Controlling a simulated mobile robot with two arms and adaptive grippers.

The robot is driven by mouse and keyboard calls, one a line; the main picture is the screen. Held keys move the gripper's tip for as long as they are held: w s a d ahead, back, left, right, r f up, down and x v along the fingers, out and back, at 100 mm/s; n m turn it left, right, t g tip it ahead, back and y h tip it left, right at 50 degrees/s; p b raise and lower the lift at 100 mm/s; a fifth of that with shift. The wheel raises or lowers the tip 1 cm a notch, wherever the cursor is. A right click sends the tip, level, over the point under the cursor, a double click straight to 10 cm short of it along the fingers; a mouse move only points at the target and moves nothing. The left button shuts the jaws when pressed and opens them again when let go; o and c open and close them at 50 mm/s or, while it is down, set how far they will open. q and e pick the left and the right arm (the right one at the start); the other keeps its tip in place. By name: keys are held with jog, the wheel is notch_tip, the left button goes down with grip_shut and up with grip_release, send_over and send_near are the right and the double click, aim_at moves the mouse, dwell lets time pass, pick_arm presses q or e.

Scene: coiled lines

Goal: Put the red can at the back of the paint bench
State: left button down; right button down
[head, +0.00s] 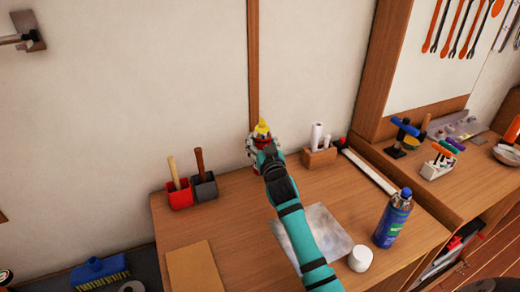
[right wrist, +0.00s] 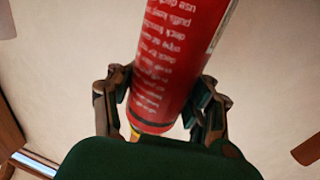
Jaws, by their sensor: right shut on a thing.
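The red can (right wrist: 178,62) is between the fingers of my right gripper (right wrist: 162,98) in the right wrist view, with white print on its side. In the head view my right gripper (head: 258,147) is at the back of the paint bench (head: 230,232), close to the wall. The can's yellow top (head: 262,127) shows above it, and the arm hides most of the can. I cannot tell whether the can's base touches the bench. My left gripper is not in view.
Red (head: 179,195) and grey (head: 204,187) holders with brushes stand left of the gripper. A wooden block with white rolls (head: 318,140) stands to the right. A blue spray can (head: 394,218), white jar (head: 360,258) and grey sheet (head: 328,226) are nearer the front.

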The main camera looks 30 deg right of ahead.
aim_at(260, 149)
jog(key=shift+w, duration=0.35)
jog(key=shift+a+f, duration=0.1)
jog(key=shift+f, duration=1.6)
jog(key=shift+f, duration=0.2)
jog(key=shift+c, duration=2.4)
grip_release()
jog(key=shift+r, duration=0.25)
jog(key=v, duration=1.2)
jog(key=shift+b, duration=0.35)
